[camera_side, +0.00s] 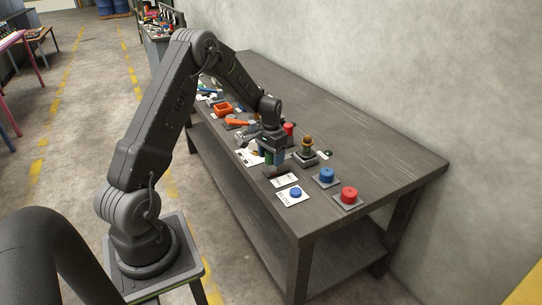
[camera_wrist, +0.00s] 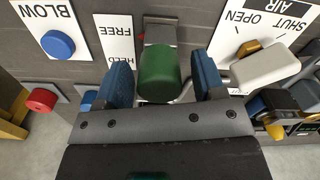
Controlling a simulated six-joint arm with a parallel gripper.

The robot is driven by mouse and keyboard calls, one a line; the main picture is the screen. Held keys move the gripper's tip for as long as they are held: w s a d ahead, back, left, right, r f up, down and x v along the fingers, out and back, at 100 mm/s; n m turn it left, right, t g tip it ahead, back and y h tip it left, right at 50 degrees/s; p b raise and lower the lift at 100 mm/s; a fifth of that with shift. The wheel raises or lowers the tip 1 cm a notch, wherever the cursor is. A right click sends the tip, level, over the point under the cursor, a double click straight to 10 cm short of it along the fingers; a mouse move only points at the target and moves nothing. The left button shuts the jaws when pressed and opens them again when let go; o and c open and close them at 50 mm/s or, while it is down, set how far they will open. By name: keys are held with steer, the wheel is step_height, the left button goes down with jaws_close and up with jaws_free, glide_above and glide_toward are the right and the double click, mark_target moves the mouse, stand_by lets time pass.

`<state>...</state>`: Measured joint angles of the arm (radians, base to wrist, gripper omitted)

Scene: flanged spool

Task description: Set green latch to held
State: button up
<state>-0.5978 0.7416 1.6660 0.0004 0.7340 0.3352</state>
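The green latch (camera_wrist: 160,74) shows in the wrist view as a rounded green knob in front of a grey metal plate (camera_wrist: 163,31). A white label (camera_wrist: 115,35) reading FREE and HELD lies to its left; the knob appears beside the HELD end, but its exact setting is hard to tell. My gripper (camera_wrist: 162,77) has its two blue fingers on either side of the knob, with a gap visible at each side. In the side view my gripper (camera_side: 271,160) is low over the bench, and the latch is largely hidden there.
A blue BLOW button (camera_wrist: 57,44) and a red button (camera_wrist: 41,100) lie left in the wrist view. A white-handled air valve (camera_wrist: 265,64) is close on the right. In the side view, a brass-coloured piece (camera_side: 307,145) stands behind my gripper.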

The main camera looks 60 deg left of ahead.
jaws_close()
steer(key=shift+w, duration=2.5)
steer(key=shift+r, duration=0.1)
steer(key=shift+c, duration=1.3)
jaws_free()
steer(key=shift+w, duration=0.1)
steer(key=o, duration=0.3)
steer(key=shift+o, duration=0.2)
step_height(320, 180, up, 14)
